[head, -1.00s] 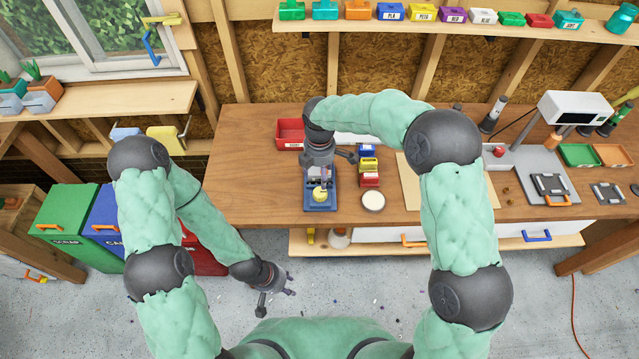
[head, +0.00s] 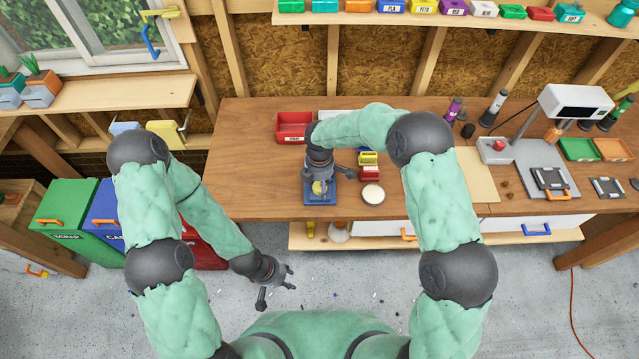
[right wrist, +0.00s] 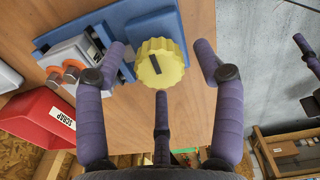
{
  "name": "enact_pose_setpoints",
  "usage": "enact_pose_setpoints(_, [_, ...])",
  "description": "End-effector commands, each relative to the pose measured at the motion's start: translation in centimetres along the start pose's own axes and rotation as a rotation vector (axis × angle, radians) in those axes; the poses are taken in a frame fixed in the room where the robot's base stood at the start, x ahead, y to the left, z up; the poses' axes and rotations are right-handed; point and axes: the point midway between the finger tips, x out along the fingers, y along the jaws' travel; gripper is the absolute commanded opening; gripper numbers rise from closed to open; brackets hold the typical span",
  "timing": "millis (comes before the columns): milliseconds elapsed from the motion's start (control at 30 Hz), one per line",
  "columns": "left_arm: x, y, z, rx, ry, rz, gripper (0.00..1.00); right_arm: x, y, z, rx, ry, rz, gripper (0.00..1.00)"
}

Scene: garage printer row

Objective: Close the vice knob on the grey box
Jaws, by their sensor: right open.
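The yellow ridged knob (right wrist: 160,63) has a short dark slot on its face and sits at the edge of a blue vice base (right wrist: 150,28). In the head view the knob (head: 319,188) shows partly under my right gripper (head: 322,178), on the blue base (head: 320,200) at the bench front. My right gripper (right wrist: 161,58) is open, with purple fingers spread on either side of the knob, without visible contact. My left gripper (head: 279,280) is open and empty above the floor.
A red scrap bin (head: 294,127) stands behind the vice. A white-topped round tin (head: 373,194) and small yellow and red boxes (head: 369,165) stand close to its right. The wooden bench (head: 250,170) is clear to the left.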

Motion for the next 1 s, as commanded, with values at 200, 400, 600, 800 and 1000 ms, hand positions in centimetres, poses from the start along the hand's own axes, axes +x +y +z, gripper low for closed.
enact_pose_setpoints(200, [0.0, 0.0, 0.0, 0.0, 0.0, 0.0, 0.4, 0.0, 0.0, 0.0, 0.0, 0.0, 0.0, 0.13])
enact_pose_setpoints(400, [0.0, 0.0, 0.0, 0.0, 0.0, 0.0, 0.4, 0.0, 0.0, -0.1, 0.004, 0.001, 0.0, 0.13])
enact_pose_setpoints(600, [0.4, -0.1, 0.0, 0.0, 0.0, 0.0, 0.4, 0.1, 0.0, -0.1, 0.05, 0.001, 0.0, 0.12])
enact_pose_setpoints(800, [1.2, -0.4, 0.0, 0.0, 0.0, 0.0, 0.4, 0.2, 0.0, -0.1, 0.167, 0.002, 0.0, 0.12])
enact_pose_setpoints(1000, [2.2, -0.8, -0.1, 0.0, 0.0, 0.0, 0.4, 0.3, 0.0, -0.1, 0.344, 0.002, 0.001, 0.12])
